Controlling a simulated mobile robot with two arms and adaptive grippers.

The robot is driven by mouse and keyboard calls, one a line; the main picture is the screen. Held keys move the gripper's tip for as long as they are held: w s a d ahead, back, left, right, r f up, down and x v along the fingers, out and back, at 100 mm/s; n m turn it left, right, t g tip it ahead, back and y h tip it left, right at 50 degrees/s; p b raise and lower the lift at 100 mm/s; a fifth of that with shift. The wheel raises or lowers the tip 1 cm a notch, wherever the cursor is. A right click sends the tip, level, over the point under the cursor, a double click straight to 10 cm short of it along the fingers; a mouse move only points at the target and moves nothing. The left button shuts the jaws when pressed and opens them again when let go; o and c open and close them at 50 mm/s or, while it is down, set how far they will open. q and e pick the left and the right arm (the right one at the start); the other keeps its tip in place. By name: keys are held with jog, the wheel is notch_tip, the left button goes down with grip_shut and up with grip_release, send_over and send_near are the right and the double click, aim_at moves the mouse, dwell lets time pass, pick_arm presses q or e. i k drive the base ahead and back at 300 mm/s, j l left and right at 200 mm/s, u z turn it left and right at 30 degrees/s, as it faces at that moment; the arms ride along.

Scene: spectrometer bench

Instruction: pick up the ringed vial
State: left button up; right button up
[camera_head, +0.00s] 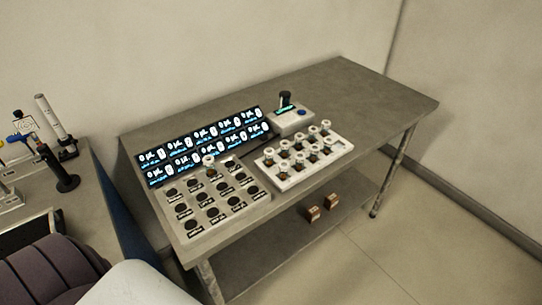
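Several small capped vials stand in a white rack (283,184) on the grey bench, with white tops and brown or dark bodies. One more vial (209,162) stands apart, at the back edge of a light panel (217,222) with rows of dark round wells. The vials are too small to tell which one carries a ring. Neither of my grippers is in view.
The grey bench (372,95) has clear room at the back right. Lit display screens (205,143) stand behind the panel, and a small device (291,122) with a dark upright part stands behind the rack. Two small brown blocks (313,213) are on the lower shelf. Another table (92,195) is at left.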

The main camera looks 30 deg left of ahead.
aim_at(208, 161)
jog(key=j+u, duration=0.15)
jog(key=u, duration=0.25)
jog(key=j+u, duration=0.1)
jog(key=u, duration=0.35)
jog(key=j+u, duration=0.15)
jog(key=u, duration=0.25)
jog(key=l+u, duration=0.15)
jog(key=i+l, duration=0.05)
jog(key=l, duration=0.05)
